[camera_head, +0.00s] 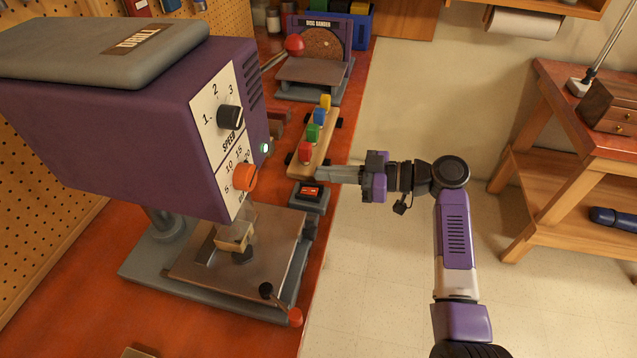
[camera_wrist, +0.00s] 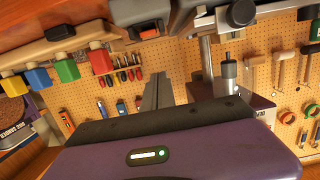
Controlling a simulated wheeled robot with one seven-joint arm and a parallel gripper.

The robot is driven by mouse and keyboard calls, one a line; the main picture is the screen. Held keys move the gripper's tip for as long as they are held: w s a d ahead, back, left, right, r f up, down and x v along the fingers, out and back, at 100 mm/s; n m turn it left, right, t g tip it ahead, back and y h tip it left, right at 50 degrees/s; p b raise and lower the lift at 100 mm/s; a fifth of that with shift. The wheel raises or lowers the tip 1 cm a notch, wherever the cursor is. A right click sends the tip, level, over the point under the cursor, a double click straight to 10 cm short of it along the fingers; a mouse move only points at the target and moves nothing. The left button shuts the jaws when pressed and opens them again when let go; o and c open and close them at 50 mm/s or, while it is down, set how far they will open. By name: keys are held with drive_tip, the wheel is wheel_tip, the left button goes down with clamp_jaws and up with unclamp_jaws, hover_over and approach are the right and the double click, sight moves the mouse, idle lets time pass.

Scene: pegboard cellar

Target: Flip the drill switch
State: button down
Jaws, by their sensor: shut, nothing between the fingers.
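The purple drill press (camera_head: 130,105) fills the left of the head view. Its switch (camera_head: 311,191), a small orange-red rocker on a grey box, sits at the bench edge to the right of the drill table. The switch box also shows at the top of the wrist view (camera_wrist: 143,30). My gripper (camera_head: 322,175) is shut and empty, reaching in from the right with its fingertips close above the switch, just behind it in the head view. I cannot tell whether they touch it. Its fingers show in the wrist view (camera_wrist: 157,92).
A wooden toy (camera_head: 322,140) with coloured blocks lies right behind the switch. A disc sander (camera_head: 318,60) stands farther back. Open floor lies to the right, before a wooden stand (camera_head: 545,120).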

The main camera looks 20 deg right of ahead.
drive_tip(key=s+d+r+b, duration=0.1)
drive_tip(key=s+d+r, duration=0.1)
drive_tip(key=s+d, duration=0.1)
drive_tip(key=shift+s+d+r, duration=0.25)
drive_tip(key=shift+d+r, duration=0.05)
drive_tip(key=shift+d, duration=0.5)
